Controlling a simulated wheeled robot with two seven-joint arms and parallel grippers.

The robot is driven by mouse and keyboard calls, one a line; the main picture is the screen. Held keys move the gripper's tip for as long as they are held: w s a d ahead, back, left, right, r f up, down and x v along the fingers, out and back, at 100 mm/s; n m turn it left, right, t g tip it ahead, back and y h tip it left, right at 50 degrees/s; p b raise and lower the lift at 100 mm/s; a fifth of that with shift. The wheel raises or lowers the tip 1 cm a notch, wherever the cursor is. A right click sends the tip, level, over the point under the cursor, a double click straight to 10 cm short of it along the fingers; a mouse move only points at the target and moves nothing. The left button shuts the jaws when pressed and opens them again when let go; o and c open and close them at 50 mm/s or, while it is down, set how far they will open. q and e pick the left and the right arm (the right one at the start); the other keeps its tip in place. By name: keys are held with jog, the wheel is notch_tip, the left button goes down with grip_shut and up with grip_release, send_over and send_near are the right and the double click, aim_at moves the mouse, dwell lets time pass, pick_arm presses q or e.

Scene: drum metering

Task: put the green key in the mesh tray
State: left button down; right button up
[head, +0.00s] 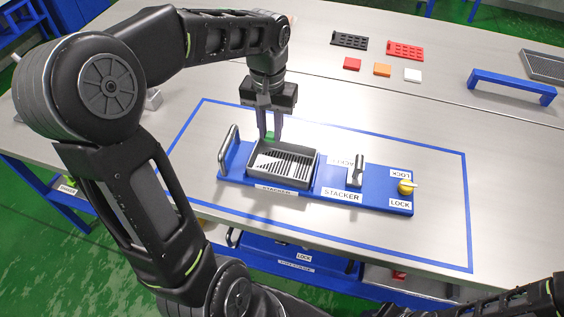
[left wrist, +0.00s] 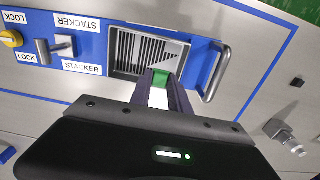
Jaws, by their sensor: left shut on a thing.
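My left gripper (head: 269,137) is shut on the green key (head: 269,135), of which only a small green part shows between the fingertips. In the left wrist view the green key (left wrist: 161,77) shows at the fingertips, at the near rim of the slotted grey tray (left wrist: 117,67). This tray (head: 315,170) sits on the blue stacker board. I cannot tell whether the key touches it. A dark tray with a mesh-like floor (head: 546,65) lies at the right edge of the head view, partly cut off, far from my left gripper. My right gripper is out of view.
The blue board (head: 323,203) carries a metal handle (head: 228,149), a lever (head: 356,172) and a yellow lock knob (head: 405,187). Black (head: 349,41) and red (head: 405,50) racks, small blocks and a blue bar (head: 512,82) stand farther back. The table right of the board is clear.

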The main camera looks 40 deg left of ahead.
pick_arm(q)
send_over(271, 164)
notch_tip(271, 164, down, 6)
jog(key=shift+r, duration=0.1)
jog(key=shift+f+p, duration=0.35)
jog(key=shift+f, duration=1.6)
jog(key=shift+f, duration=0.25)
jog(key=c, duration=1.2)
grip_release()
jog(key=shift+r, duration=0.15)
jog(key=shift+c, duration=0.2)
notch_tip(271, 164, up, 12)
jog(key=shift+r, duration=0.15)
